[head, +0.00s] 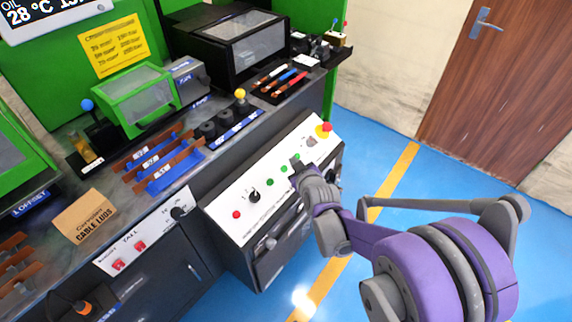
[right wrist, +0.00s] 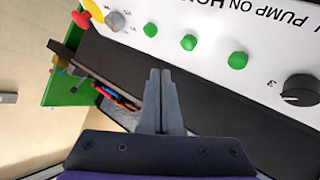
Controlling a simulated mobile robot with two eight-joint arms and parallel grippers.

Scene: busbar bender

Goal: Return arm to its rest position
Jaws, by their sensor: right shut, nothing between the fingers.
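My right gripper (head: 297,167) is in front of the sloped white control panel (head: 226,208) in the head view, its tip over or close to the panel's right half. In the right wrist view my right gripper (right wrist: 160,74) has its two dark fingers together with nothing between them. Green buttons (right wrist: 189,42), a black knob (right wrist: 300,90) and a grey switch (right wrist: 117,20) show beyond the fingertips. I cannot tell from the views whether the tip touches the panel. My right arm (head: 440,265) reaches in from the lower right. My left gripper is not in view.
A red emergency stop (head: 323,129) is at the panel's upper right. The bench behind holds busbars in blue racks (head: 160,165), a green machine (head: 137,95) and a black box (head: 235,40). Blue floor (head: 390,165) is open on the right, toward a brown door (head: 500,80).

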